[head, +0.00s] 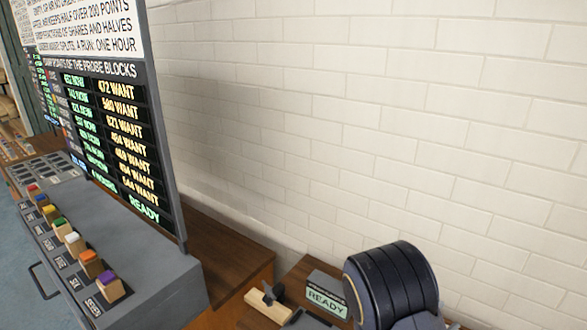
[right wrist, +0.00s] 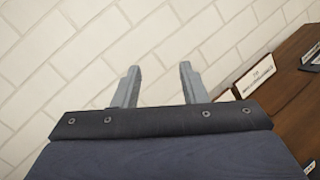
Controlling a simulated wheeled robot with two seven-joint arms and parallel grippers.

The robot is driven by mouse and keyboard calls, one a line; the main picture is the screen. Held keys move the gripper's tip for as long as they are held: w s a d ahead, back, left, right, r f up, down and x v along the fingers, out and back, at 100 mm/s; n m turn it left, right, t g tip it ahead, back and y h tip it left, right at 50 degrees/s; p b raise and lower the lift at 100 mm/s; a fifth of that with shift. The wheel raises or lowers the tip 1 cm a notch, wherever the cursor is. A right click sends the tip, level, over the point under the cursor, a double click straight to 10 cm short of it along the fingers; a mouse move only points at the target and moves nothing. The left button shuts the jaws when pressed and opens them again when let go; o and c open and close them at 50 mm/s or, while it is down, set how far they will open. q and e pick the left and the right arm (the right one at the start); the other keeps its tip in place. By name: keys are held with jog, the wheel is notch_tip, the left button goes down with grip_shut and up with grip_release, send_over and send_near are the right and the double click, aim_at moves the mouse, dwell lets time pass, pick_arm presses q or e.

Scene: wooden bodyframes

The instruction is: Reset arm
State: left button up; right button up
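My right arm (head: 392,285) shows as a dark rounded link at the bottom right of the head view, in front of the brick wall; its fingers are out of that view. In the right wrist view my right gripper (right wrist: 158,88) has its two grey fingers apart, with nothing between them but white wall behind. My left gripper shows in neither view.
A grey console (head: 165,285) with several coloured-top blocks stands left, under a tall sign board (head: 105,75). A small wooden block (head: 268,303) and a READY sign (head: 326,297) sit on a brown desk near my right arm. A white brick wall (head: 400,120) closes the right side.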

jog(key=s+d+f+m+g+y, duration=0.1)
jog(key=s+d+m+g+y, duration=0.15)
jog(key=s+m+g, duration=0.35)
jog(key=s+d+f+m+g+y, duration=0.1)
jog(key=s+d+m+g, duration=0.25)
jog(key=s+g, duration=0.3)
jog(key=s+a+f+m+y, duration=0.1)
jog(key=s+a+m+y, duration=0.4)
jog(key=s+y, duration=0.3)
jog(key=a+r+m+t+y, duration=0.2)
jog(key=a+r+t+y, duration=0.1)
jog(key=a, duration=0.3)
jog(key=a+r+m+t+y+b, duration=0.1)
jog(key=a+r+m+t+y, duration=0.2)
jog(key=a+r+t+y, duration=0.1)
jog(key=shift+s+a+r+y+b, duration=0.25)
jog(key=shift+a+r+y, duration=0.45)
jog(key=shift+a, duration=0.45)
